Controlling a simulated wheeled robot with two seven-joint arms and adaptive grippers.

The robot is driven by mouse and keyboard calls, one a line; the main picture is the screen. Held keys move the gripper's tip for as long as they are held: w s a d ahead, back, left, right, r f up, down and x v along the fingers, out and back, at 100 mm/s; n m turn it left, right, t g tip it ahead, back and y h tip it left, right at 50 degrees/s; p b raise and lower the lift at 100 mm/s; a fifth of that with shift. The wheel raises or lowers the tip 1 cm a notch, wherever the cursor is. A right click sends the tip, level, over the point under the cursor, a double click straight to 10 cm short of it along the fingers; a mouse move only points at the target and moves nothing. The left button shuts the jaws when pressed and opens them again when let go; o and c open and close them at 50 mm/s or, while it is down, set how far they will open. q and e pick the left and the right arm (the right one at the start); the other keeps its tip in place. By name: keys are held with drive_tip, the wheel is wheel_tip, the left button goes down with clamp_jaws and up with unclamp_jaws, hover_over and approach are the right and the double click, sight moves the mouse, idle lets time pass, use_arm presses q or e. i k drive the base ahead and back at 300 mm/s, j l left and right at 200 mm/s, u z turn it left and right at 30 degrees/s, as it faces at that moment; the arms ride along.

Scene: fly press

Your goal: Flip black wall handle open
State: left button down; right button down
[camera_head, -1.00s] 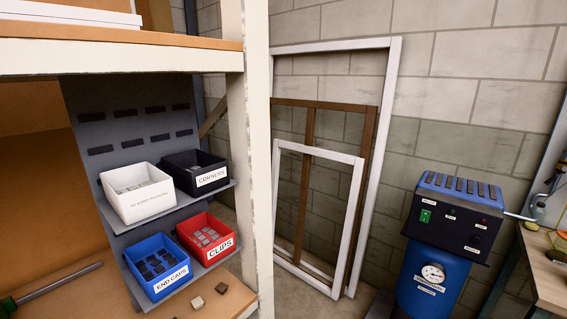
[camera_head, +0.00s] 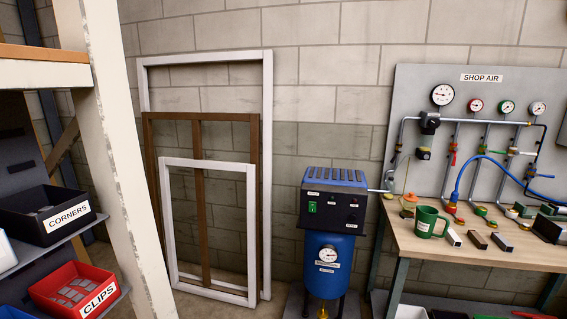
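A grey wall panel (camera_head: 430,85) labelled SHOP AIR stands at the right with pipes, gauges and small valves. Black fittings sit at its left side, an upper one (camera_head: 429,123) and a lower one (camera_head: 423,153). A dark part (camera_head: 562,137) is cut off at the right edge. I cannot tell which of these, if any, is the black wall handle, or its position. Neither of my grippers is in view.
A wooden bench (camera_head: 455,247) below the panel holds a green mug (camera_head: 428,222) and several small blocks. A blue tank (camera_head: 327,264) with a black control box (camera_head: 331,209) stands left of it. Frames (camera_head: 205,289) lean on the wall. A shelf post (camera_head: 119,170) and bins are at left.

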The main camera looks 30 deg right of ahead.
sight(399, 149)
drive_tip(key=i+l+z, duration=0.85)
drive_tip(key=i+l, duration=0.1)
